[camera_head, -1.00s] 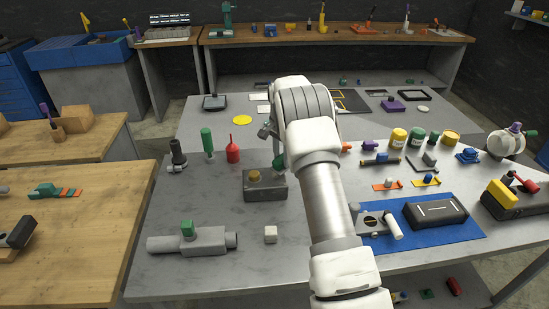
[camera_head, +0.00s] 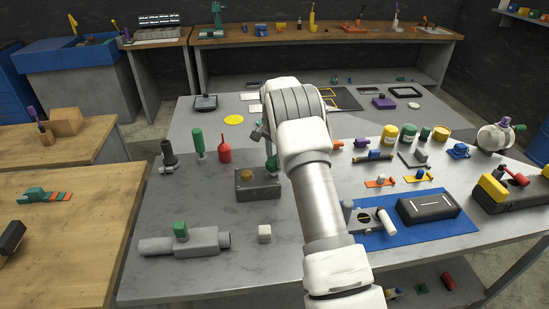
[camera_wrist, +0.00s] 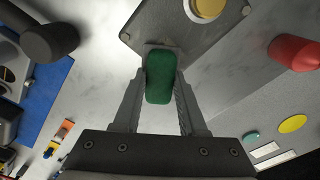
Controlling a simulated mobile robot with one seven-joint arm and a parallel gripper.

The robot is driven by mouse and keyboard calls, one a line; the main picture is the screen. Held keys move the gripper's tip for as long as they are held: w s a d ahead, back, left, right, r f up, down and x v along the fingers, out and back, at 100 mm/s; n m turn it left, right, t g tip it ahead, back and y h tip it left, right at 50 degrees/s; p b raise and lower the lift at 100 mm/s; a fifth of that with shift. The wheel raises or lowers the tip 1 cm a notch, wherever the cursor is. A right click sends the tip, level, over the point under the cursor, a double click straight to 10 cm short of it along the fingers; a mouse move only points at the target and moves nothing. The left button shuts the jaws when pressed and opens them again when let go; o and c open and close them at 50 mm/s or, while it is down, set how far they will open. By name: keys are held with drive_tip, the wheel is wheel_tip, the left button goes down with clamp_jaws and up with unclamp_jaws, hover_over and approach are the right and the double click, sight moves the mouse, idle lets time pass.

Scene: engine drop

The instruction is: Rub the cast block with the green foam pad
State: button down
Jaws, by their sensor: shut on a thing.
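The cast block (camera_head: 258,188) is a dark grey block with a round brass-yellow cap on top, on the grey table left of my arm. In the wrist view the cast block (camera_wrist: 205,42) is at the top, its yellow cap cut by the frame edge. My gripper (camera_wrist: 161,80) is shut on the green foam pad (camera_wrist: 160,77), gripping its sides. The pad's far end is at the block's near edge in that view; I cannot tell whether they touch. In the head view a bit of green (camera_head: 271,163) shows behind the block; my arm hides most of the gripper.
A red bottle (camera_head: 224,153), a green-handled tool (camera_head: 198,144) and a dark fitting (camera_head: 168,155) stand left of the block. A blue mat (camera_head: 430,235) with parts is right of my arm.

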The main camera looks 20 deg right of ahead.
drive_tip(key=shift+f, duration=0.35)
drive_tip(key=shift+a+r, duration=0.1)
drive_tip(key=shift+w+a+r, duration=0.1)
drive_tip(key=shift+w+a, duration=0.05)
drive_tip(key=shift+a, duration=0.55)
drive_tip(key=shift+w+a+f, duration=0.15)
drive_tip(key=shift+a, duration=0.75)
drive_tip(key=shift+w+a+f, duration=0.1)
drive_tip(key=shift+w+a, duration=0.05)
drive_tip(key=shift+a, duration=0.75)
drive_tip(key=shift+a, duration=0.15)
drive_tip(key=shift+s+d+r, duration=0.1)
drive_tip(key=shift+s+d, duration=0.05)
drive_tip(key=shift+d, duration=0.8)
drive_tip(key=shift+s+d+f, duration=0.1)
drive_tip(key=shift+s+d, duration=0.1)
drive_tip(key=shift+d, duration=0.7)
drive_tip(key=shift+s+d+r, duration=0.1)
drive_tip(key=shift+s+d, duration=0.05)
drive_tip(key=shift+d, duration=0.8)
drive_tip(key=shift+a, duration=0.1)
